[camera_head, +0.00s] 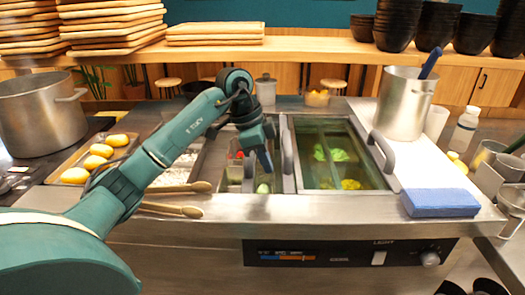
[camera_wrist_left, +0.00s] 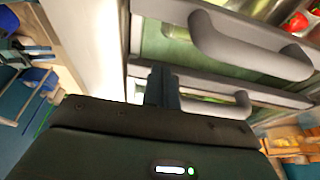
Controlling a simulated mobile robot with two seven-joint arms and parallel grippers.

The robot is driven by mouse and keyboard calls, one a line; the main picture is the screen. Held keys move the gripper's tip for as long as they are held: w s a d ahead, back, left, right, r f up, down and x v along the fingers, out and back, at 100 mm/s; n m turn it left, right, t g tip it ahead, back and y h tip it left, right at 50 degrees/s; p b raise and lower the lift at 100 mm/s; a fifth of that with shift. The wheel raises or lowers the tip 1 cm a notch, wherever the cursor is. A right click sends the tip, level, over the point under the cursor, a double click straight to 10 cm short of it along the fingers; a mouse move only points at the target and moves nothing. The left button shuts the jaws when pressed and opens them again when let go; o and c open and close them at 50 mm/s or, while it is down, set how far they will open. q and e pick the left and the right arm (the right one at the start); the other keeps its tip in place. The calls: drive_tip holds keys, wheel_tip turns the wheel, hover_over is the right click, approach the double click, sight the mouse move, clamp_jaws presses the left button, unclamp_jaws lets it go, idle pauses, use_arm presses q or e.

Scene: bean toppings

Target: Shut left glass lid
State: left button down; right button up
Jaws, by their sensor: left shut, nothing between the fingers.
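The counter has a sunken topping well with glass lids. A framed glass lid (camera_head: 325,180) covers the right part, with a grey handle (camera_head: 382,152) at its right side. A second grey handle (camera_head: 288,155) stands near the middle, by the left lid's frame. The left part shows topping containers (camera_head: 235,172) with red and green food, partly hidden by my arm. My left gripper (camera_head: 265,161) is shut and empty, pointing down just left of the middle handle. In the left wrist view its fingers (camera_wrist_left: 162,88) are beside a handle (camera_wrist_left: 220,107); contact is unclear. My right gripper is not in view.
Wooden tongs (camera_head: 175,210) lie at the front left, near a tray of yellow buns (camera_head: 100,150). A large pot (camera_head: 40,115) is at the far left.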

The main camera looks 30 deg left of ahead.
sight(261, 189)
use_arm(q)
drive_tip(key=x, duration=0.5)
drive_tip(key=shift+s+a+f, duration=0.1)
drive_tip(key=shift+s+a, duration=0.05)
drive_tip(key=shift+a, duration=0.05)
drive_tip(key=shift+s+a, duration=0.3)
drive_tip(key=shift+a, duration=0.2)
drive_tip(key=shift+s+a, duration=0.3)
drive_tip(key=shift+a, duration=0.25)
drive_tip(key=shift+s+a, duration=0.3)
drive_tip(key=shift+a, duration=0.1)
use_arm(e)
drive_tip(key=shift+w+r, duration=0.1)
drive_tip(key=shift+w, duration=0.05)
